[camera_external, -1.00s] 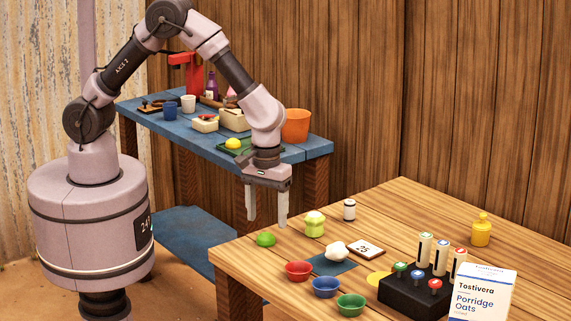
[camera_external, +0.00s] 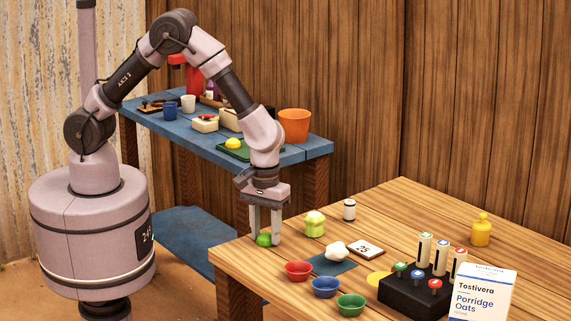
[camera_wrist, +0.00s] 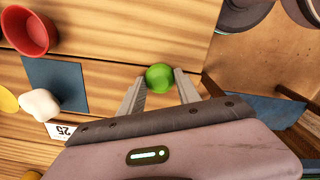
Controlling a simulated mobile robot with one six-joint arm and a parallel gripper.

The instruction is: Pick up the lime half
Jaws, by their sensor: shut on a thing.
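The lime half (camera_external: 264,240) is a small bright green dome at the left corner of the wooden table. It also shows in the wrist view (camera_wrist: 159,77), between the two fingertips. My gripper (camera_external: 265,238) points down over it and is shut on the lime half, with one finger on each side. In the wrist view my gripper (camera_wrist: 160,80) has its light grey fingers against the lime's sides. The lime looks to be at table height; I cannot tell any gap under it.
A white lump (camera_external: 335,249) lies by a dark blue mat (camera_external: 325,266), near a card (camera_external: 366,248). Red (camera_external: 298,271), blue (camera_external: 325,287) and green (camera_external: 350,305) bowls line the front. The table edge is close on the left.

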